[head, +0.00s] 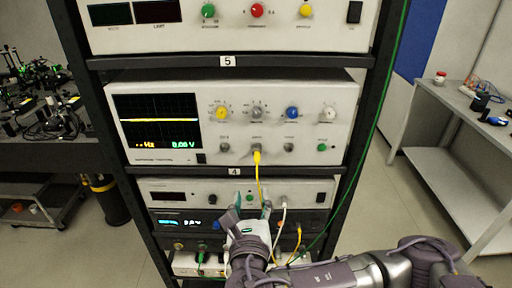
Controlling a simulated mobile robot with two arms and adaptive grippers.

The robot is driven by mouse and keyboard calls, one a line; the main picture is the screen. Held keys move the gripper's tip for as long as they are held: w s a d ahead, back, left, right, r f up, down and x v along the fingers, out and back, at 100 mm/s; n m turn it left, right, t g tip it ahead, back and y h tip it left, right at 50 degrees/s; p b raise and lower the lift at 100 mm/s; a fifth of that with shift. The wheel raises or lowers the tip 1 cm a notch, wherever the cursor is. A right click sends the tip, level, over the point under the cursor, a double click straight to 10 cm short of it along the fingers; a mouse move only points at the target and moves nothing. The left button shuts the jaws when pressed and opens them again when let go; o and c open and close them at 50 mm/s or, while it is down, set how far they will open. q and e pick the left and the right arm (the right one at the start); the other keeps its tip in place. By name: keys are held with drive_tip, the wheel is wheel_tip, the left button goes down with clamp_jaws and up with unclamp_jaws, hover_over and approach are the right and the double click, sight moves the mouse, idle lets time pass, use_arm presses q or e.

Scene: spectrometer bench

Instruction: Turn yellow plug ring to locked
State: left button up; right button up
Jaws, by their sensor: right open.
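A yellow plug (257,156) sits in a socket on the lower front of the oscilloscope (180,158). Its yellow cable hangs straight down behind my right gripper. The plug's ring is too small to tell which way it is turned. My right gripper (252,204) comes up from below, in front of the slim white instrument (178,186) under the oscilloscope. Its fingers are apart, below the plug and clear of it. I see nothing held between them. My left gripper is not in view.
A white cable (284,212) and another yellow cable (300,240) hang right of my right gripper. A green cable (384,90) runs down the rack's right post. A grey side table (455,120) stands at right, with open floor between.

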sight(257, 160)
drive_tip(key=shift+n+t, duration=0.4)
drive_tip(key=shift+n, duration=0.5)
drive_tip(key=w+r+p, duration=0.1)
drive_tip(key=w, duration=0.2)
drive_tip(key=w+r+p, duration=0.1)
drive_tip(key=w+p, duration=0.1)
drive_tip(key=w, duration=0.2)
drive_tip(key=w+d+r+p, duration=0.1)
drive_tip(key=w, duration=0.2)
drive_tip(key=shift+w+d+p, duration=0.1)
drive_tip(key=shift+w+p, duration=0.1)
drive_tip(key=shift+p, duration=0.15)
drive_tip(key=shift+w+f, duration=0.1)
drive_tip(key=shift+w, duration=0.5)
clamp_jaws()
